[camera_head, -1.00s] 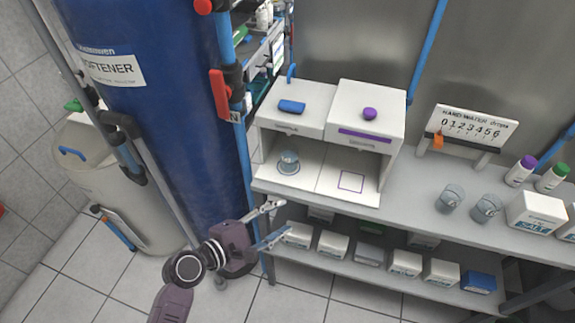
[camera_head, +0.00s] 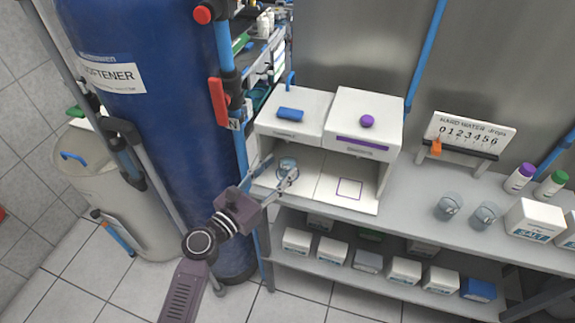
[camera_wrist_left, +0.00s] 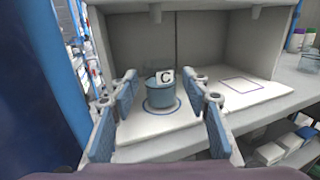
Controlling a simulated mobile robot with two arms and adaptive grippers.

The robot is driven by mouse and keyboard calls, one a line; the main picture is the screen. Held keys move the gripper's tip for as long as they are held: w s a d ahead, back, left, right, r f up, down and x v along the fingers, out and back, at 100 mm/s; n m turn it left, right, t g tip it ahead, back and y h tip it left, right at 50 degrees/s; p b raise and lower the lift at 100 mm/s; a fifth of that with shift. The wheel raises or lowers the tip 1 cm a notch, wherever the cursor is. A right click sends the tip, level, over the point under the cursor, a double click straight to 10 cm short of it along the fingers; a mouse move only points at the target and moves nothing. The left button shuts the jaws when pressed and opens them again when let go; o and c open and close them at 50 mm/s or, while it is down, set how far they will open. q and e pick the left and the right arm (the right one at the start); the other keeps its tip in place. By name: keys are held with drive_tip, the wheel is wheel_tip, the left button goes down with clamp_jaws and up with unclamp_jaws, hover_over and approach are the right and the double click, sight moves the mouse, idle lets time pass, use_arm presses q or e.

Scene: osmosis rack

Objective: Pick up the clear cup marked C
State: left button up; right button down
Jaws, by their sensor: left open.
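The clear cup marked C (camera_wrist_left: 160,91) stands upright inside a blue ring on the white floor of the left bay, its C label facing the left wrist camera. It also shows in the head view (camera_head: 287,167), partly behind my fingers. My left gripper (camera_head: 278,180) is open, its fingers reaching to the front of the bay. In the left wrist view, the fingers (camera_wrist_left: 162,118) lie to either side of the cup with a gap on each side. I cannot see my right gripper.
The white dispenser box (camera_head: 325,107) roofs the bay above the cup. An empty purple square (camera_head: 349,189) marks the right bay. Two other clear cups (camera_head: 449,206) stand farther right on the shelf. The blue softener tank (camera_head: 165,130) rises close to my left arm.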

sight(282, 165)
use_arm(q)
drive_tip(key=shift+x, duration=2.4)
drive_tip(key=shift+r, duration=0.1)
drive_tip(key=shift+c, duration=0.5)
drive_tip(key=c, duration=0.6)
drive_tip(key=shift+o, duration=0.2)
drive_tip(key=shift+r+p, duration=0.1)
drive_tip(key=shift+p, duration=0.2)
